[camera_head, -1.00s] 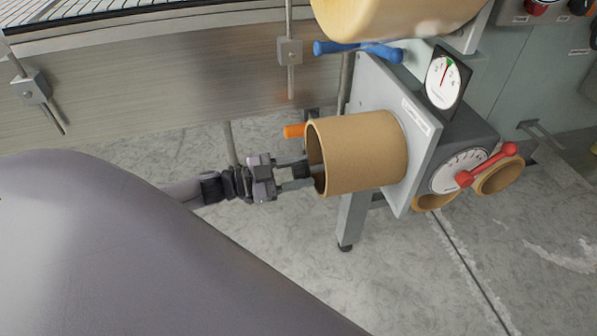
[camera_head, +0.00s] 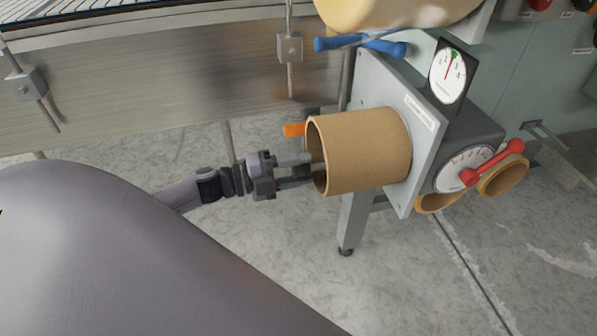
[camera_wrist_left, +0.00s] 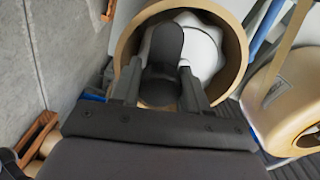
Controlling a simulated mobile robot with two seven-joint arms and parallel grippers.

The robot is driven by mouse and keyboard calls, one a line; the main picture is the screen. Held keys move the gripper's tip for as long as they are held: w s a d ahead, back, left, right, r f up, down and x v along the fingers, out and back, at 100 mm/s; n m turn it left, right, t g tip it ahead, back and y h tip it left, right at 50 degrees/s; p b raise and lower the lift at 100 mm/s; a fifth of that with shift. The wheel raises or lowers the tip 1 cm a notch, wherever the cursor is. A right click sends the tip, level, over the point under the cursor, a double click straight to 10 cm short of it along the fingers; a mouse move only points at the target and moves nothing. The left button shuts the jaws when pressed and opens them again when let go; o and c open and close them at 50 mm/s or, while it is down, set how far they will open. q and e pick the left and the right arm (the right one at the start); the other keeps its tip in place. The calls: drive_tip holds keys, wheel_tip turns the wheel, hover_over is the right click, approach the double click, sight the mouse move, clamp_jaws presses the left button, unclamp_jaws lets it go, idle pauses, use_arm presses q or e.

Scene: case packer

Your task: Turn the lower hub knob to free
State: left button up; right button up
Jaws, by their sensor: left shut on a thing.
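The lower hub shows as a tan cardboard core (camera_head: 365,150) on a grey plate (camera_head: 408,160). In the left wrist view I look into the core (camera_wrist_left: 240,60). A pale lobed hub (camera_wrist_left: 205,45) sits inside it, with a black upright knob (camera_wrist_left: 166,45) in front. My left gripper (camera_head: 313,170) reaches into the core's open end. In the wrist view its fingers (camera_wrist_left: 160,85) stand on either side of the knob and are shut on it. The knob is hidden in the head view. My right gripper is not in view.
A blue handle (camera_head: 360,46) and a tan roll (camera_head: 395,12) are above the core. An orange handle (camera_head: 294,129) is behind its left rim. A dial with a red lever (camera_head: 492,163) and a gauge (camera_head: 447,75) are at the right. Open floor lies below.

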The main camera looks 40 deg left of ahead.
sight(293, 171)
use_arm(q)
drive_tip(key=shift+m+b, duration=0.3)
drive_tip(key=shift+m, duration=0.8)
drive_tip(key=o, duration=1)
drive_tip(key=shift+o, duration=0.2)
drive_tip(key=shift+s, duration=0.1)
drive_tip(key=v, duration=0.7)
drive_tip(key=shift+b, duration=0.35)
